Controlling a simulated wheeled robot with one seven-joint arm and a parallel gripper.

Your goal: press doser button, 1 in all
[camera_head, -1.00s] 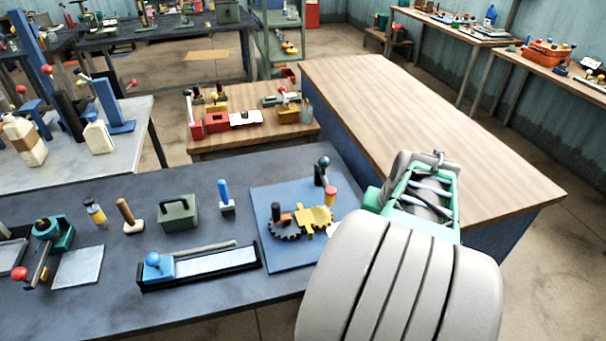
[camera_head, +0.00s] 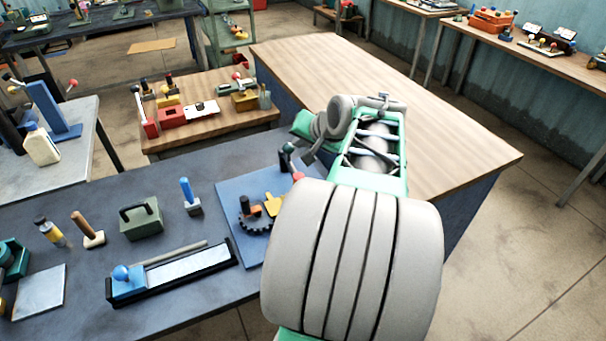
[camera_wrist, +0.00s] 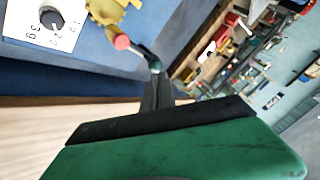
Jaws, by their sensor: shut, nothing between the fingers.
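The doser stands on a blue board (camera_head: 232,200) on the dark bench. It has a black gear wheel (camera_head: 252,219), a yellow bracket (camera_head: 275,204) and a red-topped yellow post (camera_head: 298,176), which looks like its button. In the wrist view the post's red end (camera_wrist: 121,42) shows beside a dark green ball knob (camera_wrist: 154,65). A white card (camera_wrist: 42,27) with gram marks and a dark dial lies by the bracket. My gripper (camera_wrist: 157,82) is shut and empty, its fingertips close to the knob; contact cannot be told. My arm hides the board's right part in the head view.
A blue-handled slide in a black tray (camera_head: 170,273), a green box (camera_head: 141,219), a blue-handled stamp (camera_head: 190,197) and a wooden-handled tool (camera_head: 87,229) stand left of the board. A wooden bench (camera_head: 440,150) right of it is clear.

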